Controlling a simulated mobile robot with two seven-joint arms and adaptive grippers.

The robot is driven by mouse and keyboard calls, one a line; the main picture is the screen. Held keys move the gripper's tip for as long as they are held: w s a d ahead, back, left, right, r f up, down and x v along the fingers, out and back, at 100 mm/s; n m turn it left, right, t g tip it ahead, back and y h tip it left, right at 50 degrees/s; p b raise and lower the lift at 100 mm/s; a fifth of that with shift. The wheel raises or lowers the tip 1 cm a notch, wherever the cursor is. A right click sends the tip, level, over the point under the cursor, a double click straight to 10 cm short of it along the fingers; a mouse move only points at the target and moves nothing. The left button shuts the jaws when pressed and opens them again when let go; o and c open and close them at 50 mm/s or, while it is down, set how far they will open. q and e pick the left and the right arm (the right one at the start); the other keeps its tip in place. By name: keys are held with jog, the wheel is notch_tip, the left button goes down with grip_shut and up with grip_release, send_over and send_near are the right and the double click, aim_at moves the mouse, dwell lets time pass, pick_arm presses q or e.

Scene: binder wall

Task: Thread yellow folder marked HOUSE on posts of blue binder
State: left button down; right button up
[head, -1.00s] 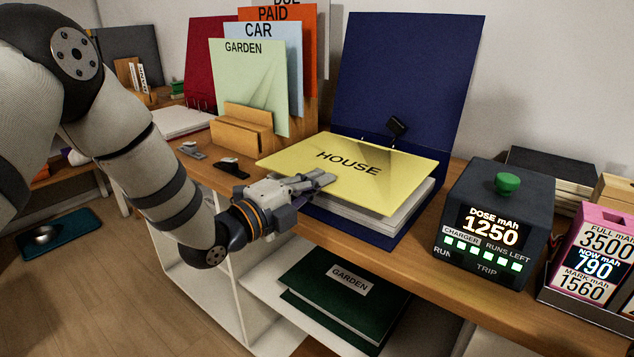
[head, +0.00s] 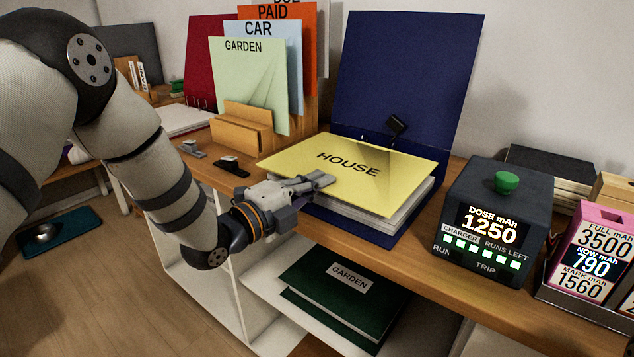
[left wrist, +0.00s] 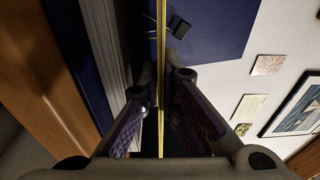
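The yellow folder marked HOUSE (head: 350,165) lies nearly level over the white paper stack (head: 400,203) of the open blue binder (head: 410,75). In the left wrist view the folder (left wrist: 161,50) is edge-on, with a gap between it and the stack (left wrist: 105,50). My left gripper (head: 322,182) is at its front-left edge, one finger above and one below; it appears shut on the folder (left wrist: 161,85). Thin posts (head: 364,138) and a black lever (head: 397,125) stand by the binder's spine, at the folder's back edge. I cannot tell whether the posts pass through it. My right gripper is out of view.
Upright folders stand in a wooden rack (head: 242,135) at left, with small clips (head: 233,166) in front. A dark counter box with a green button (head: 507,184) stands right of the binder. A green GARDEN binder (head: 345,295) lies on the shelf below.

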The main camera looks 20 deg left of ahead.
pick_arm(q)
jog(key=shift+f, duration=0.95)
dwell(1.6)
jog(key=c, duration=1.7)
grip_release()
jog(key=shift+s, duration=0.1)
jog(key=shift+f, duration=0.15)
jog(key=v, duration=1.2)
